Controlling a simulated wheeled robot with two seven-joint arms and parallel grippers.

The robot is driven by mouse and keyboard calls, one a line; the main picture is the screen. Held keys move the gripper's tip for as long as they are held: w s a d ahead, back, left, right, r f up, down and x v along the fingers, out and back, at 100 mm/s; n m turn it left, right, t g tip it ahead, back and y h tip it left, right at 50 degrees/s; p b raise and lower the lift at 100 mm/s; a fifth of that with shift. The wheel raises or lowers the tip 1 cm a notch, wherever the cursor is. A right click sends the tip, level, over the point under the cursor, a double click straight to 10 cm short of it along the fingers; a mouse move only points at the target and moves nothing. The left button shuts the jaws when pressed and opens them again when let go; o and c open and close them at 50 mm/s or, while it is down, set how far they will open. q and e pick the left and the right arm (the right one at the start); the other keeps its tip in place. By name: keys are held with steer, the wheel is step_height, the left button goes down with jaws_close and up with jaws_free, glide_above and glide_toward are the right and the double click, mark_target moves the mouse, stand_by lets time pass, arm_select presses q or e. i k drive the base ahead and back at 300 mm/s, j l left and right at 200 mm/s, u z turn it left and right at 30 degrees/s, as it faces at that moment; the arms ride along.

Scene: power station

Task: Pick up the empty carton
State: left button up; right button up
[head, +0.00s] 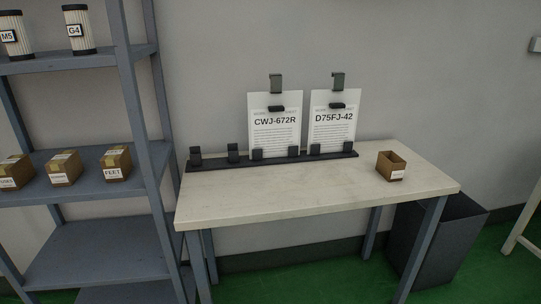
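A small open-topped brown carton (391,171) with a white label on its front stands upright on the right part of the pale table (300,199). From this angle I see its inner walls and no contents; its floor is not clear. Neither of my grippers shows in the head view.
A dark rack (270,161) with two clipboard sheets stands along the table's back. A grey shelf (80,190) at left holds labelled boxes (116,164) and filter cylinders (75,30). A dark bin (445,240) stands right of the table. The tabletop's front is clear.

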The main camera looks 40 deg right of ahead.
mark_target(391, 167)
steer(key=z, duration=2.1)
steer(key=i+l+u, duration=0.2)
steer(key=i, duration=0.4)
steer(key=j, duration=0.1)
